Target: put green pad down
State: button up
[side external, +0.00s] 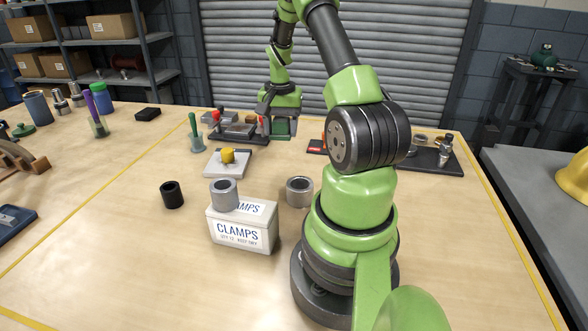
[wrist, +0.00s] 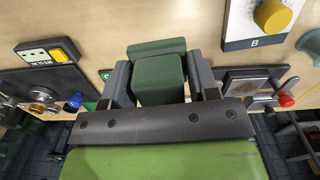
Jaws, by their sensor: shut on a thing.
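The green pad (wrist: 158,80) is a dark green block between the two jaws of my gripper (wrist: 162,88) in the wrist view. A wider dark green strip (wrist: 157,47) shows just beyond it; I cannot tell whether it is part of the same piece. In the side external view my gripper (side external: 281,120) is low at the back of the table, with the green pad (side external: 282,129) under it. The gripper is shut on the pad. Whether the pad's underside touches the table is hidden.
Left of my gripper stands a dark clamp fixture (side external: 238,131) with red tips. In front is a white plate (side external: 228,166) with a yellow knob. A dark tray (side external: 430,159) lies to the right. A clamps box (side external: 241,234) and grey rings stand nearer. Bare table separates them.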

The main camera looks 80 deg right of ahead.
jog(key=s+d+m, duration=0.1)
jog(key=s+d, duration=0.1)
jog(key=s, duration=0.1)
send_over(294, 168)
notch_tip(294, 168, down, 6)
jog(key=shift+a+r, duration=0.1)
jog(key=shift+r, duration=0.15)
jog(key=shift+f, duration=2.2)
jog(key=shift+f, duration=0.2)
jog(key=o, duration=0.9)
jog(key=shift+o, duration=0.2)
jog(key=shift+r, duration=0.1)
